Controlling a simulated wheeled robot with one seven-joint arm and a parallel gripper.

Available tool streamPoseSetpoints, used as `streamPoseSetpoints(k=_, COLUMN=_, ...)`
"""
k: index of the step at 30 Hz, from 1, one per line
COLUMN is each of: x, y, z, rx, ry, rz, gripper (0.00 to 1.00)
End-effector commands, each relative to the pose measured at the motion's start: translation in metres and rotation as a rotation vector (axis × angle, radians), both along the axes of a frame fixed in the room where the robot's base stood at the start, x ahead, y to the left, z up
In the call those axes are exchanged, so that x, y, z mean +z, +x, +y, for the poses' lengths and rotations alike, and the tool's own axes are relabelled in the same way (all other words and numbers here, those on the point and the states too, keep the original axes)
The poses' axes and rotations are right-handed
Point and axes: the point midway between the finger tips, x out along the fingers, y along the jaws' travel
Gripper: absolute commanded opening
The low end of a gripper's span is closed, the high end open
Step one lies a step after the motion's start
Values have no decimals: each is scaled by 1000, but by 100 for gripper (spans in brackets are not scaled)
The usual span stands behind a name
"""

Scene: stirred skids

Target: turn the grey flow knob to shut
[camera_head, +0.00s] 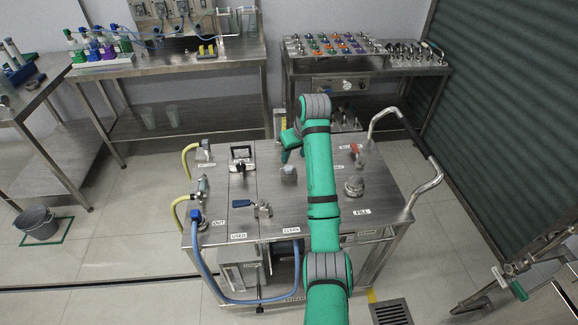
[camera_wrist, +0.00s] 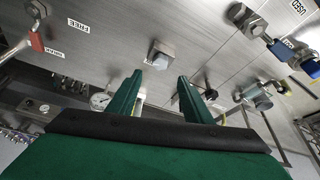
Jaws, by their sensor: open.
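A grey knob (camera_head: 289,174) stands on the steel top of the skid (camera_head: 262,185), near its middle. I take it for the flow knob, though no label on it can be read. In the wrist view the knob (camera_wrist: 160,54) has a square grey body and a paler tip, just beyond the gap between my fingers. My gripper (camera_head: 290,146) is green, open and empty. In the wrist view its two fingers (camera_wrist: 160,85) point towards the knob and are apart from it. My forearm hides part of the skid top right of the knob.
A red-handled valve (camera_head: 355,150) and a round grey fitting (camera_head: 354,187) stand to the right. A black-handled clamp (camera_head: 241,158), a blue-handled valve (camera_head: 263,209) and yellow hoses (camera_head: 178,211) are to the left. A handrail (camera_head: 432,165) borders the right end.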

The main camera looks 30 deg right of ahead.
Motion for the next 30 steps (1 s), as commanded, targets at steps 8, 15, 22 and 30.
streamPoseSetpoints(k=8, x=-46, y=17, z=0, rx=0, ry=2, rz=4, gripper=46)
streamPoseSetpoints(k=15, x=-76, y=32, z=3, rx=4, ry=2, rz=2, gripper=46)
streamPoseSetpoints(k=22, x=-87, y=37, z=4, rx=5, ry=1, rz=1, gripper=46)
streamPoseSetpoints(k=30, x=-88, y=37, z=3, rx=4, ry=2, rz=1, gripper=41)
